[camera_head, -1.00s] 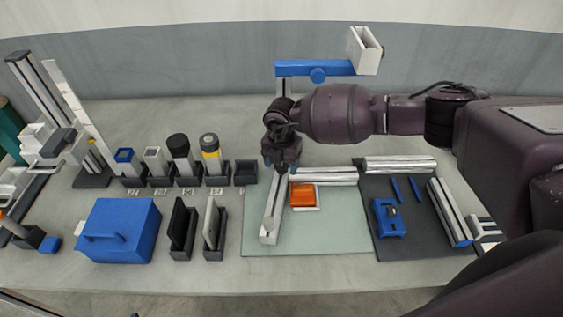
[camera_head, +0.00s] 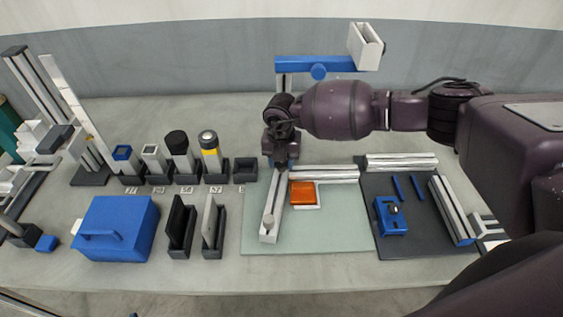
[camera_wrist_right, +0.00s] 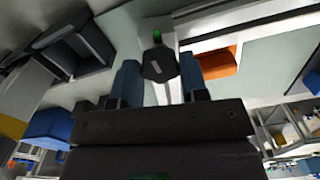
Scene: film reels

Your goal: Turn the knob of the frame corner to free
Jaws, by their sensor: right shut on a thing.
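The frame corner (camera_head: 270,212) is two pale metal profiles meeting in an L on a light green mat (camera_head: 345,236). Its knob (camera_wrist_right: 158,64) is dark, with a pale mark on top, and shows in the right wrist view near the end of a pale profile. A small green spot (camera_wrist_right: 157,36) lies just beyond the knob. My right gripper (camera_head: 281,164) is over the corner of the L. In the wrist view its blue fingers (camera_wrist_right: 159,78) stand on both sides of the knob, shut on it. The gripper hides the knob in the head view. My left gripper is not in view.
An orange block (camera_head: 303,193) sits inside the L, close to my right gripper. A dark tray (camera_head: 420,243) with a blue fixture (camera_head: 390,216) lies to the right. Black holders (camera_head: 246,171) and a blue box (camera_head: 117,230) stand to the left. A blue raised bar (camera_head: 315,65) is behind.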

